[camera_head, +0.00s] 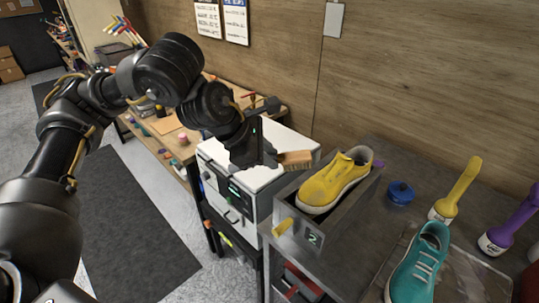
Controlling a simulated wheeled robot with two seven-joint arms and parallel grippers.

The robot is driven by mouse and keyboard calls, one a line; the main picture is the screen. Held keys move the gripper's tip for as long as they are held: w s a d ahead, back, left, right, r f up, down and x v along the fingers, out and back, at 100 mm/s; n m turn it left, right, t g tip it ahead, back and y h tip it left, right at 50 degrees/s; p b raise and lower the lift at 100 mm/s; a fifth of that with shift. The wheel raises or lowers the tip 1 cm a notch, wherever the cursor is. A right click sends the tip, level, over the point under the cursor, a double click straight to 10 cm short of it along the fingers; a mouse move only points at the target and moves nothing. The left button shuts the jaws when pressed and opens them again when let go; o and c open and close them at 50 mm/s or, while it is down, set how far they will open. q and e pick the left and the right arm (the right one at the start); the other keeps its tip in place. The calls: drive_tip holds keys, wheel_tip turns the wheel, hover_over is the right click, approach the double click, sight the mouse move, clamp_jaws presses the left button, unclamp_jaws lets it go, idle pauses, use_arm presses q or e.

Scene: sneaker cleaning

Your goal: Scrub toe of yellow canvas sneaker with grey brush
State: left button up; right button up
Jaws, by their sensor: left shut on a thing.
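The yellow canvas sneaker (325,188) sits in a grey open-topped box (345,222) marked 2, on the dark workbench at right. My left gripper (262,158) is shut on a brush (296,160). Its tan bristle block sticks out to the right, just left of the sneaker and above the white machine top. The gripper hides most of the brush body, so I cannot tell its handle colour. The bristles appear apart from the sneaker. My right gripper is out of view.
A teal sneaker (421,262) stands at front right. A blue round container (400,192), a yellow-handled brush (457,190) and a purple-handled one (509,222) stand on the bench. A white machine (252,187) is left of the box, and a wooden wall rises behind.

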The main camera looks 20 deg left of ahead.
use_arm(q)
drive_tip(key=shift+f, duration=0.1)
idle(0.3)
drive_tip(key=shift+w+d+f+n+y, duration=0.15)
drive_tip(key=shift+w+n+y, duration=0.15)
drive_tip(key=shift+w+n, duration=0.2)
drive_tip(key=w+n+y, duration=0.1)
drive_tip(key=n, duration=0.1)
drive_tip(key=w+a+n+t+y, duration=0.1)
drive_tip(key=w+n, duration=0.1)
drive_tip(key=w+a+n+y, duration=0.1)
drive_tip(key=n, duration=0.1)
drive_tip(key=shift+w+a+f+y, duration=0.15)
drive_tip(key=shift+w+a+y, duration=0.1)
drive_tip(key=shift+w+y, duration=0.15)
